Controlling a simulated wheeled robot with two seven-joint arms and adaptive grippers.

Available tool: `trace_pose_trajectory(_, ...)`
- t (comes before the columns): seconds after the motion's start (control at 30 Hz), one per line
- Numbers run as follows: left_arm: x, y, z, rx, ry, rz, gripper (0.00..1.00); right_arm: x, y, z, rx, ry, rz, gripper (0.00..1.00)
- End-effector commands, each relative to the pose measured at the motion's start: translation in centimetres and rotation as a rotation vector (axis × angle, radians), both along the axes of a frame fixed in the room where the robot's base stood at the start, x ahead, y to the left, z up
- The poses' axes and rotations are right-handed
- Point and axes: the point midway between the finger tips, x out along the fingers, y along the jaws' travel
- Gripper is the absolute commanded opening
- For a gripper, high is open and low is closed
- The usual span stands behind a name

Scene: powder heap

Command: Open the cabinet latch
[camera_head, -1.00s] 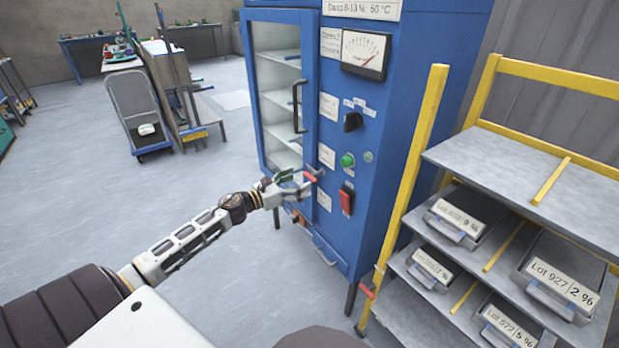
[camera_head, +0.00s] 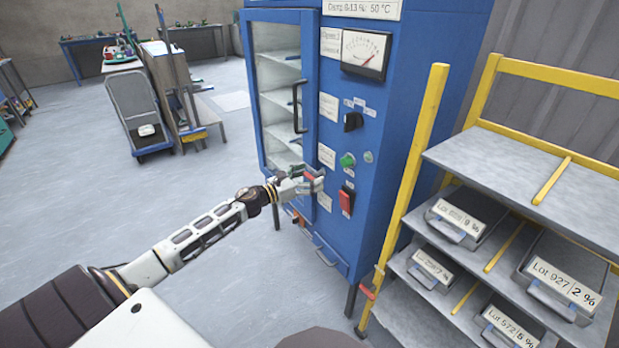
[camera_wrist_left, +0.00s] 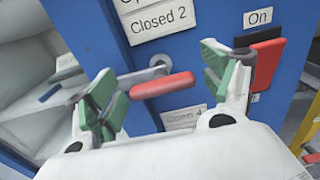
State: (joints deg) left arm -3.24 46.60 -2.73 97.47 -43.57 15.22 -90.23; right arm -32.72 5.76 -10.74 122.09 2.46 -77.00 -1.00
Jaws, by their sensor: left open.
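The blue cabinet (camera_head: 395,130) stands right of centre in the head view, with a glass door (camera_head: 277,85) that is shut and has a black handle (camera_head: 298,106). The red latch lever (camera_wrist_left: 162,85) sits on a grey round pivot in the left wrist view, under a "Closed 2" label (camera_wrist_left: 160,18). My left gripper (camera_head: 312,182) is open at the latch. In the left wrist view its green-padded fingers (camera_wrist_left: 163,85) lie on either side of the red lever, with gaps visible. The gripper partly hides the latch in the head view. My right gripper is not seen.
A red switch (camera_wrist_left: 267,62) marked "On" lies close to the right finger. A green button (camera_head: 347,160) and black knob (camera_head: 353,121) are on the panel. A yellow-framed shelf (camera_head: 428,140) with lot boxes stands right.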

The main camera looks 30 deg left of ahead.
Motion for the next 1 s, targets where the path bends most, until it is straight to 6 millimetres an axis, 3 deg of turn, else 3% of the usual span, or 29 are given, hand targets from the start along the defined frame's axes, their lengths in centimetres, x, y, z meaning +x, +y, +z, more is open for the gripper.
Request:
trace_pose_trajectory(0.33,0.08,-0.02,0.01,0.0,0.0,0.0,0.81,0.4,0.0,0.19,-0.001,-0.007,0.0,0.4)
trace_pose_trajectory(0.7,0.07,-0.02,0.01,0.0,0.0,0.001,0.36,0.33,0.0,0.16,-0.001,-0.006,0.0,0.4)
trace_pose_trajectory(1.0,0.07,-0.01,0.05,-0.026,0.011,0.001,0.36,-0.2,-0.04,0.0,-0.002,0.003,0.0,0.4)
